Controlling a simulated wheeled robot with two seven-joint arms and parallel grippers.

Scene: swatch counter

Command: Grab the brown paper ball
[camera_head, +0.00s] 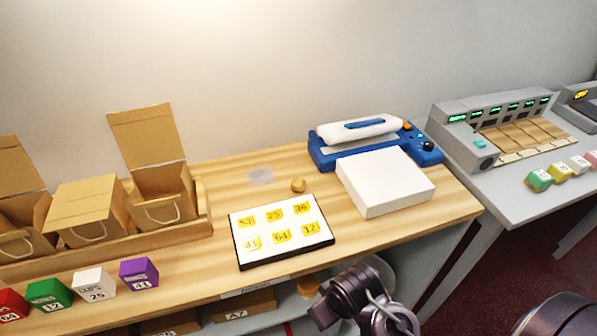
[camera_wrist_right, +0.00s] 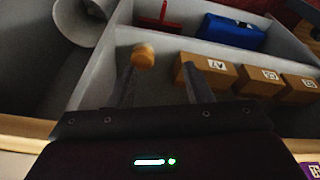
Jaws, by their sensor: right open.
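The brown paper ball (camera_head: 298,185) is small, tan and crumpled-looking. My left gripper is not in view.
A white box (camera_head: 386,183) and a blue sealing machine (camera_head: 365,140) stand right of the ball. Brown paper bags (camera_head: 160,198) and coloured number blocks (camera_head: 139,273) are at left. Below, divided compartments hold brown boxes (camera_wrist_right: 207,72) and a blue case (camera_wrist_right: 233,31).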

